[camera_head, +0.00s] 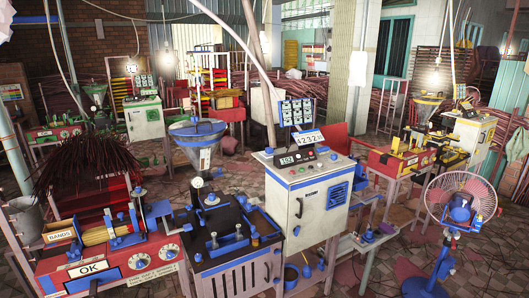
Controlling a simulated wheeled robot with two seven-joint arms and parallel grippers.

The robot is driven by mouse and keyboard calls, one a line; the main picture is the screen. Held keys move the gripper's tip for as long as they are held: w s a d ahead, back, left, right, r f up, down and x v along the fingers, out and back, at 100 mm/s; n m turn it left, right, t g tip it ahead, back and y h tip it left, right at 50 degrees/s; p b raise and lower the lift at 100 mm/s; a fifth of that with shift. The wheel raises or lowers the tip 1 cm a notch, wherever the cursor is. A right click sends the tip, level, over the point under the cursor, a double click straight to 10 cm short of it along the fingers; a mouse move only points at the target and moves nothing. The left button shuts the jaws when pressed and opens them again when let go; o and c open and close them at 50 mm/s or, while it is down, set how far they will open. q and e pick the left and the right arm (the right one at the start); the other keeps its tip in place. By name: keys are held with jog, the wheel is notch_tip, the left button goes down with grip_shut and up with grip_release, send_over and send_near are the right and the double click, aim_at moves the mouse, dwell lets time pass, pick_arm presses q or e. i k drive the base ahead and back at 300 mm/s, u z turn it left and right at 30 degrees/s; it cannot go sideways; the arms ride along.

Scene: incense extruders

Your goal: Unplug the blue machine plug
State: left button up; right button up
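The machine with blue parts stands in the middle: a white control cabinet (313,205) with a blue vent panel, and to its left a dark-topped press unit (225,237) with blue fittings. A blue-rimmed hopper (198,135) rises behind the press. A thick pale cable or pipe (232,35) slants down from the top toward the cabinet. I cannot make out a plug or socket clearly. Neither of my grippers is in view.
A red bench (110,265) with an OK label stands front left, below dark incense sticks (85,160). A fan on a blue stand (461,205) stands at right. A red and yellow machine (405,158) is behind it. Tiled floor shows between the cabinet and the fan.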

aim_at(269, 150)
jog(key=z, duration=1.3)
jog(key=i, duration=2.8)
jog(key=u, duration=3.15)
